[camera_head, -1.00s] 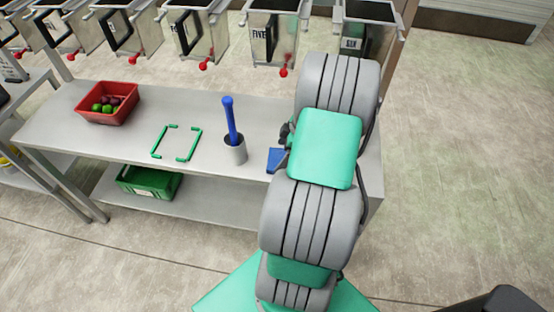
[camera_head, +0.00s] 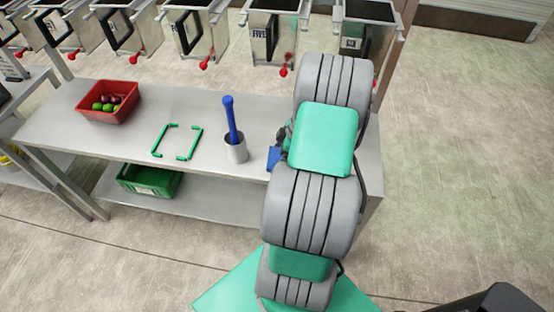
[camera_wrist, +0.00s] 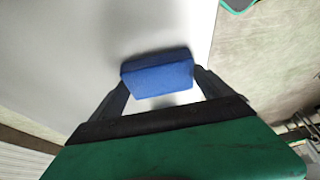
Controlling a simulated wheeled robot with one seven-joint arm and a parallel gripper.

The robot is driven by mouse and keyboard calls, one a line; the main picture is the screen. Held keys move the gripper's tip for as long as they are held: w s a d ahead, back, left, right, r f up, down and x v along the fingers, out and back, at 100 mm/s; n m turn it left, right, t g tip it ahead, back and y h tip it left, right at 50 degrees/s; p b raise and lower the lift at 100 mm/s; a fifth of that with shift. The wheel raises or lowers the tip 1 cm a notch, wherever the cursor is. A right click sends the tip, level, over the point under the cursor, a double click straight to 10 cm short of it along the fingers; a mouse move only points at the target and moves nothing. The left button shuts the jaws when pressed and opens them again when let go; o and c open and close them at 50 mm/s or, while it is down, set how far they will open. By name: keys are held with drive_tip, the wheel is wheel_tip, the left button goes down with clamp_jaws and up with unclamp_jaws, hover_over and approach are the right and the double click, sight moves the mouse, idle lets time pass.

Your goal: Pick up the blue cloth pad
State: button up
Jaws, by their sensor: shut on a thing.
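The blue cloth pad (camera_wrist: 158,75) is a small thick block between the two dark fingers of my gripper (camera_wrist: 160,88) in the wrist view. My gripper is shut on it, one finger at each side. A shadow shows on the pale table surface around the pad; how high the pad is above the table I cannot tell. In the head view a part of the blue pad (camera_head: 273,157) shows at the left of my arm. My arm hides most of my gripper there.
The metal table (camera_head: 200,110) holds a red crate (camera_head: 107,112) of fruit, a green corner-marked square (camera_head: 177,142) and a grey cup (camera_head: 236,154) with a blue-handled tool, close left of the pad. A green crate (camera_head: 150,190) is on the lower shelf. Metal bins (camera_head: 272,38) stand behind.

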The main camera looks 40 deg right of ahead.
sight(274, 157)
drive_tip(key=shift+r, duration=0.3)
wheel_tip(274, 157, up, 3)
drive_tip(key=shift+s+f+b, duration=0.1)
drive_tip(key=shift+b, duration=0.75)
drive_tip(key=s+r, duration=0.1)
drive_tip(key=s+a+r, duration=0.1)
drive_tip(key=r, duration=0.1)
drive_tip(key=s+r, duration=0.1)
drive_tip(key=shift+s+a+r+b, duration=0.2)
drive_tip(key=shift+a+b, duration=0.05)
drive_tip(key=shift+b, duration=0.15)
drive_tip(key=s+a+r+b, duration=0.1)
drive_tip(key=s+a+r, duration=0.3)
drive_tip(key=s, duration=0.5)
drive_tip(key=shift+a+r+b, duration=0.3)
drive_tip(key=shift+r, duration=0.3)
